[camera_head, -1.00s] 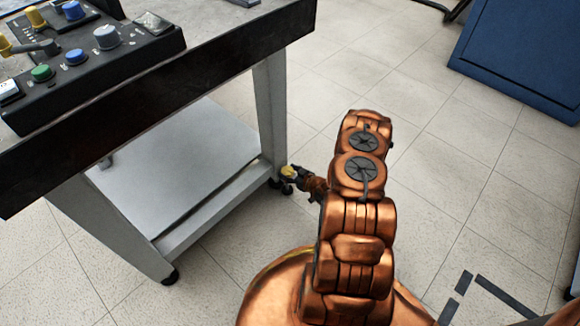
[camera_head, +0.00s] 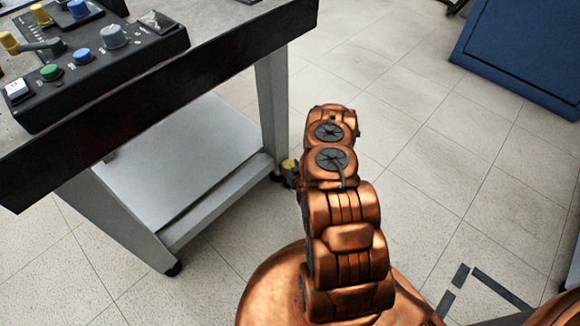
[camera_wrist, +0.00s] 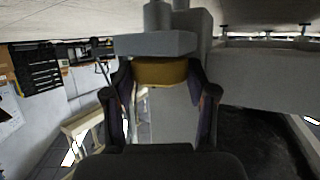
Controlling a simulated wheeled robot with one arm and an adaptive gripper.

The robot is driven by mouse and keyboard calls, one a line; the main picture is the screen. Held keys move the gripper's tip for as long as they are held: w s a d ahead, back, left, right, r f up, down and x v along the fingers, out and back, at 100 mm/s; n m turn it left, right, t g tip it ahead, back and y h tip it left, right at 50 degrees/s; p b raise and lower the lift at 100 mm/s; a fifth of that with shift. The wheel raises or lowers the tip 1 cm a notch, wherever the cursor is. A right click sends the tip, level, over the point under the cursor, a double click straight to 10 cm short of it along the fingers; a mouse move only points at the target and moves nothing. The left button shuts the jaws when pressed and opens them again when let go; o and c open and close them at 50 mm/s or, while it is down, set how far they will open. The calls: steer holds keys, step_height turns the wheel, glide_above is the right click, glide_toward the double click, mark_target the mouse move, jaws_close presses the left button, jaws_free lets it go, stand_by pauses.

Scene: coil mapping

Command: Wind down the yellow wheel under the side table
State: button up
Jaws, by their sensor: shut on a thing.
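The side table (camera_head: 262,100) has a dark top edge, grey legs and a low white shelf. The yellow wheel (camera_head: 289,164) sits low at the table's near right leg. In the wrist view the yellow wheel (camera_wrist: 160,71) lies between the two dark fingers, under a grey block. My gripper (camera_wrist: 162,78) is shut on it, with a finger on each side. In the head view my copper arm hides most of the gripper, and only a small dark part shows beside the wheel.
A black control panel with coloured knobs (camera_head: 95,60) stands on the table top. A blue cabinet (camera_head: 520,55) stands at the back right. The tiled floor (camera_head: 420,170) between table and cabinet is clear. A dark foot (camera_head: 173,268) ends the table's front leg.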

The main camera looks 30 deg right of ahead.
steer(key=shift+w, duration=0.1)
steer(key=o, duration=1.2)
steer(key=shift+c, duration=0.2)
steer(key=v, duration=1.2)
